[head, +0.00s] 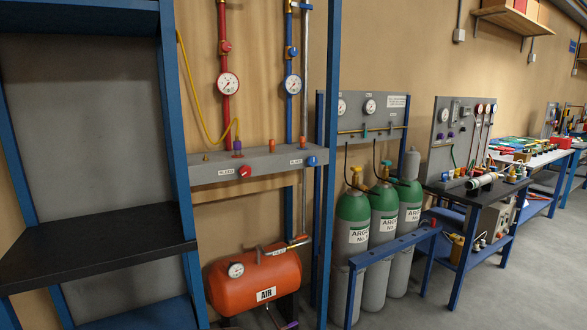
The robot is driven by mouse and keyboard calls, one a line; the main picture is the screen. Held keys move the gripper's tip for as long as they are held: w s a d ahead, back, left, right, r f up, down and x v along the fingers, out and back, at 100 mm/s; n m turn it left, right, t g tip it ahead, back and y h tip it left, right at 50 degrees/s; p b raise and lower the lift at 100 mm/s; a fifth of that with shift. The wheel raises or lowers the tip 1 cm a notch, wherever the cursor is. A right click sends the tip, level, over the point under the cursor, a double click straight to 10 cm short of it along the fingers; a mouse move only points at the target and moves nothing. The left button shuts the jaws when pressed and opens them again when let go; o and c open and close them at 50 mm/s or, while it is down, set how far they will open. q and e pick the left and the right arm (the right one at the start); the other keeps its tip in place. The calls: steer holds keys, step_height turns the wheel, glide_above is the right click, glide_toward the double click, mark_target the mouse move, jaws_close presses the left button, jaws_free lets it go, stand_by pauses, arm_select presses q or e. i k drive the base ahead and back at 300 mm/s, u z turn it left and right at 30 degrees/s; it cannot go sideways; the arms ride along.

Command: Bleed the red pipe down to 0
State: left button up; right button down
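The red pipe (225,115) runs down the wall at centre left to a grey manifold ledge (215,170). A round white gauge (228,84) sits on the pipe; its needle is too small to read. A red fitting or knob (225,46) is on the pipe above the gauge. A red knob (244,172) is on the ledge's front face, beside a small label. Neither of my grippers is in view.
A blue pipe (289,115) with its own gauge (292,83) and a blue knob (311,161) stand to the right. An orange air tank (250,280) is below. A blue-framed black shelf (95,255) is at left, argon cylinders (385,240) at right.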

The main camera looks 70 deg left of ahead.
mark_target(245, 171)
steer(key=u, duration=0.05)
steer(key=i, duration=2)
steer(key=u, duration=1)
steer(key=i, duration=0.95)
steer(key=u, duration=1.6)
steer(key=i, duration=0.6)
steer(key=u, duration=0.5)
